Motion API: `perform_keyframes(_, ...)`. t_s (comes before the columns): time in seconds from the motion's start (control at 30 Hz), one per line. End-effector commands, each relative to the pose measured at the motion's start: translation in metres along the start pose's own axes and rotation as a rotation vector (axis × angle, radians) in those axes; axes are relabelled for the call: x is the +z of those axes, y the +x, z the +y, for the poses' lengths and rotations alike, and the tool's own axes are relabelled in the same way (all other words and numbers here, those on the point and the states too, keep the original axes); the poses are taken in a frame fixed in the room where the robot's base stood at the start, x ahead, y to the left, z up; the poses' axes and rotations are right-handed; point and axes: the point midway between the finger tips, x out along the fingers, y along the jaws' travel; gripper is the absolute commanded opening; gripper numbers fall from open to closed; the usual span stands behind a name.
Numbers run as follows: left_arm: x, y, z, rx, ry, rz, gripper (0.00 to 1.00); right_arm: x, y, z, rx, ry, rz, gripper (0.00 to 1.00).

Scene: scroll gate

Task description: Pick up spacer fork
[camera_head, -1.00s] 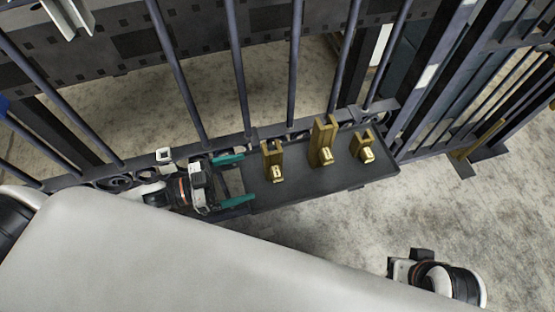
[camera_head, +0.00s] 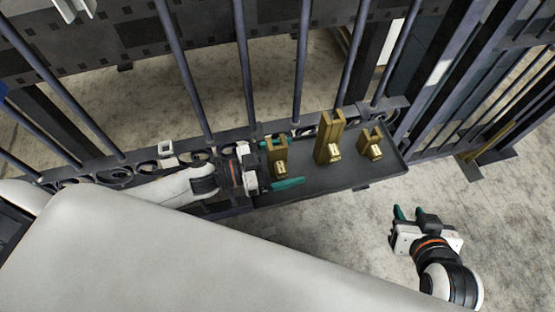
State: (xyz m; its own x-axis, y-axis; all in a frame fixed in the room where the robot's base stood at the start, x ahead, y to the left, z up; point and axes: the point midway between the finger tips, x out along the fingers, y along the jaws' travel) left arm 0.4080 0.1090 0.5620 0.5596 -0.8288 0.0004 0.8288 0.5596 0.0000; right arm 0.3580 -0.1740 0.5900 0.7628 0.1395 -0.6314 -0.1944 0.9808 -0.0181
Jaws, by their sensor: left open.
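Three brass fork-shaped pieces stand upright on a dark tray (camera_head: 325,178): a left one (camera_head: 281,160), a taller middle one (camera_head: 329,138) and a short right one (camera_head: 371,143). I cannot tell which is called the spacer fork. My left gripper (camera_head: 278,164) is open, with its teal fingers pointing right. One finger is on the far side of the left piece and one on the near side, with the piece around the opening between them; contact is unclear. My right gripper (camera_head: 411,212) is apart from the tray, over the floor at lower right; its finger gap is unclear.
A gate of dark vertical bars (camera_head: 301,65) rises right behind the tray. A small white block (camera_head: 166,149) sits on the scrollwork rail at left. Another barred panel (camera_head: 475,90) stands at right. The floor (camera_head: 500,215) at right is bare.

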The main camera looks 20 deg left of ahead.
Motion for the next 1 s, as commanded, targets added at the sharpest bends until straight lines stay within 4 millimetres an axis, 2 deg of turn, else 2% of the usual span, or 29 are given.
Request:
perform_keyframes(0.17,0.0,0.0,0.0,0.0,0.0,0.001,0.87,0.0,0.0,0.0,0.0,0.0,0.0,0.36)
perform_keyframes(0.53,0.0,-0.001,0.0,0.0,0.0,0.001,0.27,0.0,0.0,0.0,0.0,0.0,0.002,0.36)
perform_keyframes(0.93,0.005,0.0,0.0,-0.001,0.001,-0.002,0.26,-0.002,-0.002,0.0,-0.001,0.0,0.022,0.36)
perform_keyframes(1.0,0.009,0.0,0.0,0.0,0.002,-0.002,0.26,-0.011,-0.004,-0.001,-0.002,0.001,0.067,0.36)
